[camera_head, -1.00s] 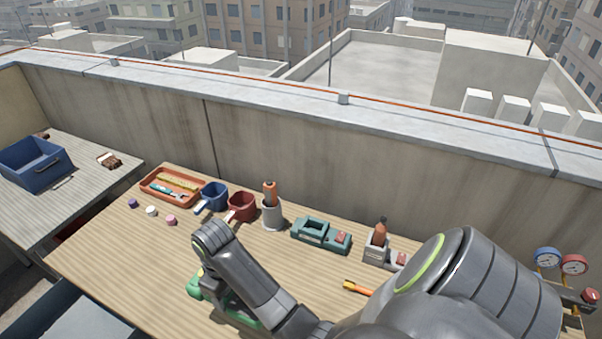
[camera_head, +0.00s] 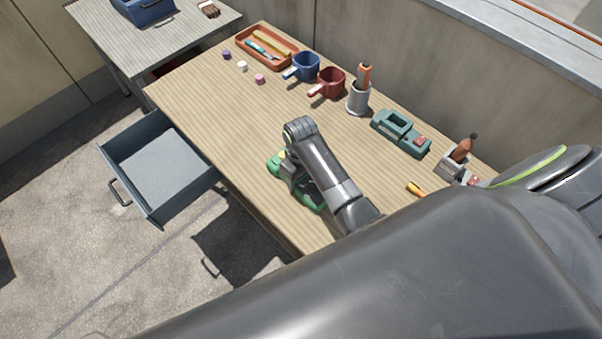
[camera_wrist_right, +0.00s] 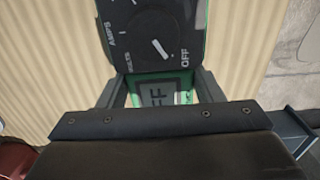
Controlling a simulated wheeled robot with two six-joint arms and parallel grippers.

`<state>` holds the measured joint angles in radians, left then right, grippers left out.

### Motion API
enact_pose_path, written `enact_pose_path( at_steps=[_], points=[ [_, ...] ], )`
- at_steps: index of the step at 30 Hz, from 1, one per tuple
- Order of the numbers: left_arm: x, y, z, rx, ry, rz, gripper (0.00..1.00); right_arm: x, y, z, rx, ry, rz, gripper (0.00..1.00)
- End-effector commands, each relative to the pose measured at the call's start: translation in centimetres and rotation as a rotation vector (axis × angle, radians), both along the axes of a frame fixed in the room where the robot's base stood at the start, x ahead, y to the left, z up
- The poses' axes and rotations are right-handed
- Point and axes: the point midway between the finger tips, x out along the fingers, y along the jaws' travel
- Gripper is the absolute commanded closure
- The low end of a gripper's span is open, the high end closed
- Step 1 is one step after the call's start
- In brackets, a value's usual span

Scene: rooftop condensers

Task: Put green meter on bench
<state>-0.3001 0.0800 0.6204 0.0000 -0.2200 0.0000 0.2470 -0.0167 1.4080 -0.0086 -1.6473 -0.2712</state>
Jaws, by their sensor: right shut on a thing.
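The green meter (camera_head: 312,200) shows partly under my right arm in the head view, at the front part of the wooden bench (camera_head: 215,98). In the right wrist view the meter (camera_wrist_right: 155,35) shows a dark face with a dial and the words VOLTS, AMPS and OFF. My right gripper (camera_wrist_right: 160,88) is shut on the green meter, with one finger on each side of it. In the head view my right gripper (camera_head: 292,172) is mostly hidden by its own wrist. I cannot tell whether the meter touches the bench top. My left gripper is not in view.
Along the bench's back stand an orange tray (camera_head: 266,47), a blue mug (camera_head: 306,66), a red mug (camera_head: 331,82), a grey holder (camera_head: 358,100) and a teal holder (camera_head: 401,133). An open drawer (camera_head: 158,165) juts out at the front left. The bench's left-middle is clear.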

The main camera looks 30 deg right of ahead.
Motion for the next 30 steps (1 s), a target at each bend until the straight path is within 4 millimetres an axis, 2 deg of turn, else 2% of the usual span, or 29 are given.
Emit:
enact_pose_path(
  at_steps=[9,10,15,25,30],
  points=[
    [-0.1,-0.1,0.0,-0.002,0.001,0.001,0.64,0.1,0.0,-0.2,0.0,-0.001,0.0,0.77],
    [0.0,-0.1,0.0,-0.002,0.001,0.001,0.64,0.0,0.0,-0.3,0.0,0.0,0.0,0.38],
    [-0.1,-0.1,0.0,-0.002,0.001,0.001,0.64,0.0,0.0,-0.2,0.0,0.0,0.0,0.18],
    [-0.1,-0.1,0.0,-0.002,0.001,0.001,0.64,0.0,0.0,0.1,0.0,-0.002,0.0,0.18],
    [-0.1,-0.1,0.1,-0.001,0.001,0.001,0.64,0.2,0.0,2.3,0.0,-0.005,0.0,0.18]
  ],
)
